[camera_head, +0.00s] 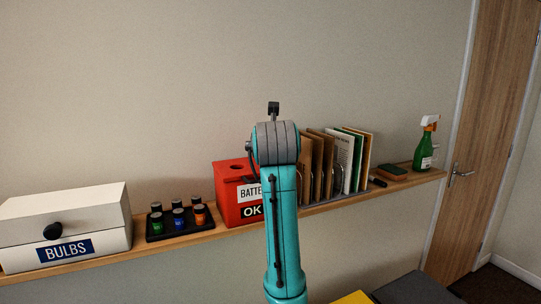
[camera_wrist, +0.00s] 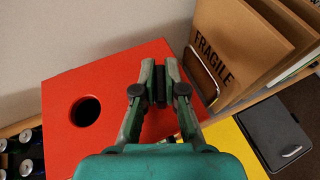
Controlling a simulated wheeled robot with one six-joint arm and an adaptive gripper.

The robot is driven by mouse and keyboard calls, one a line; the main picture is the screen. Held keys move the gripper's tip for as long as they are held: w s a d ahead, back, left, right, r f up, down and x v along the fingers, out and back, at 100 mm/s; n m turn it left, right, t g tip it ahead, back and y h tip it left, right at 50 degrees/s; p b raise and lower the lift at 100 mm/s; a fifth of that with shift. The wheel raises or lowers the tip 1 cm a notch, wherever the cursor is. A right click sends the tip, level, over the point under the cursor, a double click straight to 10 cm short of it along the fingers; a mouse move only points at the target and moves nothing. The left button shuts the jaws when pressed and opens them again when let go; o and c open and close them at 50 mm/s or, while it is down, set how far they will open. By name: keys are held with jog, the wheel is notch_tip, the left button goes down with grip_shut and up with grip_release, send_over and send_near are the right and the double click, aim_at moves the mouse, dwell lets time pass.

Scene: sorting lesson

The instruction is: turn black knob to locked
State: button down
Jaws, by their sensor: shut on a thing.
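In the wrist view the red box (camera_wrist: 120,65) lies under my gripper (camera_wrist: 159,80). The gripper is shut on a dark upright piece, the black knob (camera_wrist: 158,98), at the box's right part. The fingers hide much of the knob, and I cannot read its setting. In the head view my arm hides the gripper's grip and part of the box's front.
The white BULBS box (camera_head: 105,242) has a round black pull (camera_head: 53,231). A black tray of batteries (camera_head: 178,226) stands left of the red box. Folders (camera_head: 341,160) stand close on its right. A green spray bottle (camera_head: 424,152) is at the shelf's right end.

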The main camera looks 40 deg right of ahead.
jog(key=c, duration=1.2)
grip_release()
jog(key=shift+c, duration=0.2)
jog(key=v, duration=0.7)
jog(key=shift+s+a, duration=0.15)
jog(key=shift+s, duration=0.05)
jog(key=shift+r, duration=0.15)
